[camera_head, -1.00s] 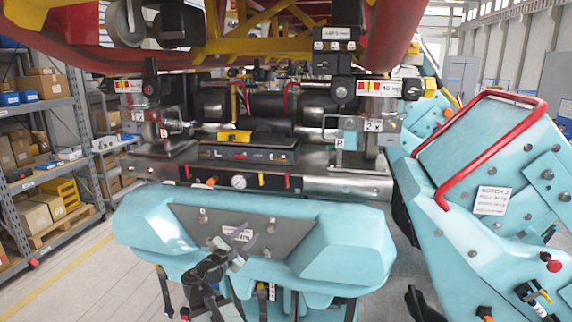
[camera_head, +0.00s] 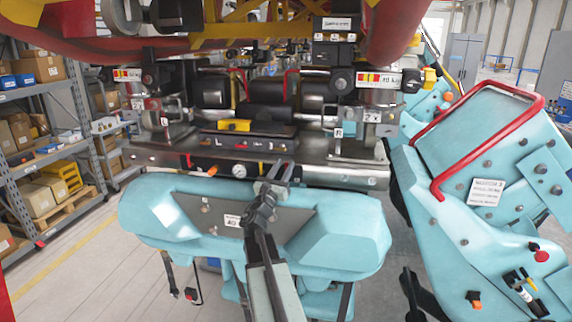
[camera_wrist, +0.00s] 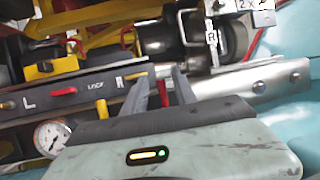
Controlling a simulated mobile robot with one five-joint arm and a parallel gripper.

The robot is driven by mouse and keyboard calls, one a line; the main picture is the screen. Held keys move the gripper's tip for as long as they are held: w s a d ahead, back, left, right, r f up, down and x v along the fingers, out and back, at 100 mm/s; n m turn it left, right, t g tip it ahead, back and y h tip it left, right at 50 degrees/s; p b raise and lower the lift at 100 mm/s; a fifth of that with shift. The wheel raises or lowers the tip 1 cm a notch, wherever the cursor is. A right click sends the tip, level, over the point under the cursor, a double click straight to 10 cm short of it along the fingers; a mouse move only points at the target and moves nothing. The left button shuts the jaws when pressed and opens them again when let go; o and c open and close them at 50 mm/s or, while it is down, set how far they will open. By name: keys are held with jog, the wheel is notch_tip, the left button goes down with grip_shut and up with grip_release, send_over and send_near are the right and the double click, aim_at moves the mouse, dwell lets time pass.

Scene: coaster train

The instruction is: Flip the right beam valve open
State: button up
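The metal beam (camera_head: 340,172) runs across the head view below a dark panel marked L and R (camera_wrist: 95,90). A round gauge (camera_head: 240,169) sits on its front, also plain in the wrist view (camera_wrist: 51,135). Small levers hang to the right of the gauge. In the wrist view the fingers (camera_wrist: 163,82) straddle the red lever. I cannot tell whether they touch it.
A turquoise seat-like body (camera_head: 165,215) stands in front of and below the beam. A turquoise unit with a red rail (camera_head: 490,150) stands at the right. Shelves with boxes (camera_head: 40,150) are at the left.

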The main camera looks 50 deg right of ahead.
jog(key=shift+w+d, duration=0.3)
jog(key=shift+d, duration=0.45)
jog(key=shift+w+d+r, duration=0.15)
jog(key=shift+d+r, duration=0.1)
jog(key=shift+d, duration=0.15)
grip_shut()
jog(key=m+p, duration=0.1)
jog(key=m+g, duration=0.1)
jog(key=m, duration=0.1)
jog(key=shift+s+d+r+g+p, duration=0.2)
jog(key=shift+s+g+p, duration=0.1)
jog(key=shift+s+p, duration=0.1)
jog(key=shift+s+d+f+m+g+p, duration=0.1)
jog(key=shift+s+m+g+p, duration=0.15)
jog(key=shift+m, duration=0.25)
jog(key=shift+d+f+m+g+p, duration=0.1)
jog(key=shift+m+g, duration=0.25)
jog(key=shift+m, duration=0.15)
jog(key=shift+s+d+f+m, duration=0.1)
jog(key=shift+s+f+m, duration=0.1)
jog(key=shift+m, duration=0.5)
grip_release()
